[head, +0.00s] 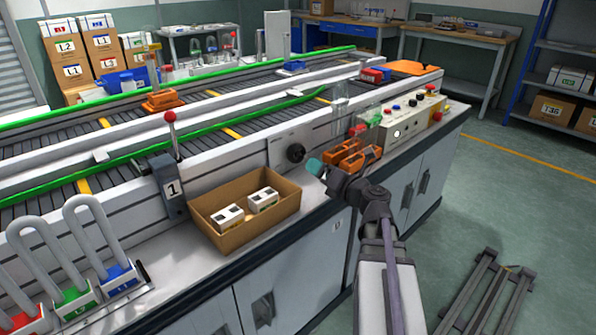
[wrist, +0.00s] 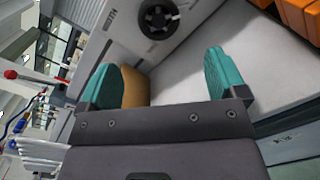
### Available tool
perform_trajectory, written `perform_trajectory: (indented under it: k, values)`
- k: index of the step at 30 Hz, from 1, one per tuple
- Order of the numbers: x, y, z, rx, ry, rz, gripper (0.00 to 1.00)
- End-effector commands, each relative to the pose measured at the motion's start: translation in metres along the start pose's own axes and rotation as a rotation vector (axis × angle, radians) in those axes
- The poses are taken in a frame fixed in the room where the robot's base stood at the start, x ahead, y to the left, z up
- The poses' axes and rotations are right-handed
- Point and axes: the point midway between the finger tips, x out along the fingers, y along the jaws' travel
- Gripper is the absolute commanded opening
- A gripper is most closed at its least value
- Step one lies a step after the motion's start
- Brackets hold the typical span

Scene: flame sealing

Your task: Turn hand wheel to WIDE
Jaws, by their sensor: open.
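The hand wheel (head: 295,152) is a small black round knob on the white front panel of the conveyor bench. In the wrist view the hand wheel (wrist: 159,18) shows at the top, ahead of the fingers and between them. Dark marks stand on the panel beside it, too small to read. My gripper (head: 316,170) has teal fingers and is just below and right of the wheel, apart from it. In the wrist view my gripper (wrist: 160,85) is open, with nothing between its fingers.
A cardboard box (head: 245,212) with two white cartons stands left of my gripper. Orange holders (head: 352,157) stand close on the right, and a control panel (head: 400,130) with buttons is beyond them. A red-knobbed lever (head: 170,118) rises at the left. The white ledge below the wheel is clear.

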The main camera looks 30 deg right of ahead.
Motion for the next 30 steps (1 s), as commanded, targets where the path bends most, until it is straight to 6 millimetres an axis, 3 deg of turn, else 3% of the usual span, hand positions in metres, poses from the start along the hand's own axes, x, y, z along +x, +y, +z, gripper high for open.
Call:
perform_trajectory:
  k: [5, 15, 19, 26, 30]
  values:
    - [0.022, 0.001, 0.002, -0.003, 0.004, 0.003, 0.9]
    - [0.097, 0.001, 0.001, -0.006, 0.005, 0.003, 0.9]
    - [0.108, 0.002, 0.0, -0.006, 0.005, 0.002, 0.9]
    - [0.108, 0.002, 0.0, -0.006, 0.005, 0.001, 0.9]
    - [0.108, 0.002, 0.0, -0.006, 0.005, 0.002, 0.78]
